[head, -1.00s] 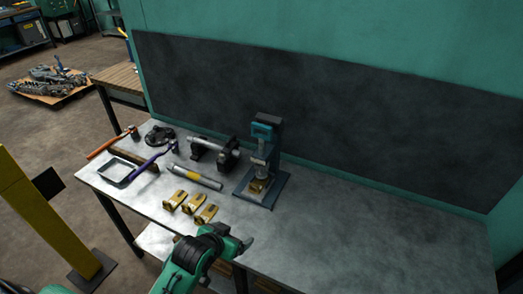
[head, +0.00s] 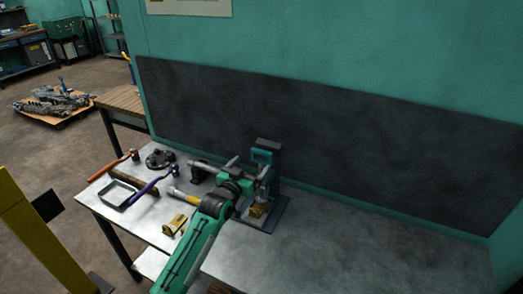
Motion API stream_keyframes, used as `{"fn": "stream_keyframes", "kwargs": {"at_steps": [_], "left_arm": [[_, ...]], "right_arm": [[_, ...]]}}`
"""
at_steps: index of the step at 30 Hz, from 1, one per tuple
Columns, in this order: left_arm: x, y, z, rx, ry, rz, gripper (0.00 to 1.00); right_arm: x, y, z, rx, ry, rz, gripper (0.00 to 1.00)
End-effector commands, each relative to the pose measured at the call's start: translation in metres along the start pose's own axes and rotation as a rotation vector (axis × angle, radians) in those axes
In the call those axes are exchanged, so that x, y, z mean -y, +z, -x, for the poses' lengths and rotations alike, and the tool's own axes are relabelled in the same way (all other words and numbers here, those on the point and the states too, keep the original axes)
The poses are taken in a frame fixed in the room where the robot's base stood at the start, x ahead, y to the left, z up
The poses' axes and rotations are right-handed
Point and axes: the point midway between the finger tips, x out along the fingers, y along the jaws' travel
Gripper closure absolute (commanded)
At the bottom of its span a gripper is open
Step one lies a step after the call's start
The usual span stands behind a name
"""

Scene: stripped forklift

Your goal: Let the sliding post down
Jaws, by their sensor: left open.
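A small blue-grey press (head: 268,151) stands upright on the metal workbench, with a dark flat base (head: 275,216). A brass-coloured piece (head: 257,210) sits low on that base. My left arm reaches up from the bottom of the head view, and my left gripper (head: 263,187) is open in front of the press, at the height of its middle. The gripper and wrist hide much of the press's sliding post, so I cannot tell how high it stands or whether the fingers touch it. My right gripper is out of view.
Left of the arm lie a hammer (head: 112,166), a grey tray (head: 118,193), a purple-handled tool (head: 150,187), a grey and yellow cylinder (head: 185,197) and brass clips (head: 175,224). A dark panel (head: 340,130) rises behind. The bench right of the press is clear.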

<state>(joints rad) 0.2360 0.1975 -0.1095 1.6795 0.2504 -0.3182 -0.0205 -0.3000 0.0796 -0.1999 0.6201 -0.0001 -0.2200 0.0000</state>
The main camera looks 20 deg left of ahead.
Motion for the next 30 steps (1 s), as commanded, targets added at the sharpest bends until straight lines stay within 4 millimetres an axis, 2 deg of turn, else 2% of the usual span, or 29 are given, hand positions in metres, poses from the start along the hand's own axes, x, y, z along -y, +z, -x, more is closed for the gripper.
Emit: {"fn": "stream_keyframes", "kwargs": {"at_steps": [6, 15, 22, 30], "left_arm": [[0.0, -0.003, -0.036, 0.0, 0.0, 0.0, 0.09], [0.0, -0.001, -0.075, 0.001, 0.0, 0.0, 0.09], [0.0, 0.0, -0.088, 0.001, 0.0, 0.0, 0.09], [0.0, 0.0, -0.089, 0.001, 0.0, 0.0, 0.09]], "right_arm": [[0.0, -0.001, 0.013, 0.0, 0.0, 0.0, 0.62], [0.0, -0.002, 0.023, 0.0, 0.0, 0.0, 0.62], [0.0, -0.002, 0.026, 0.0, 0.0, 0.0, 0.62], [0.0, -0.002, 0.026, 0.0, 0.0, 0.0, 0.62]]}}
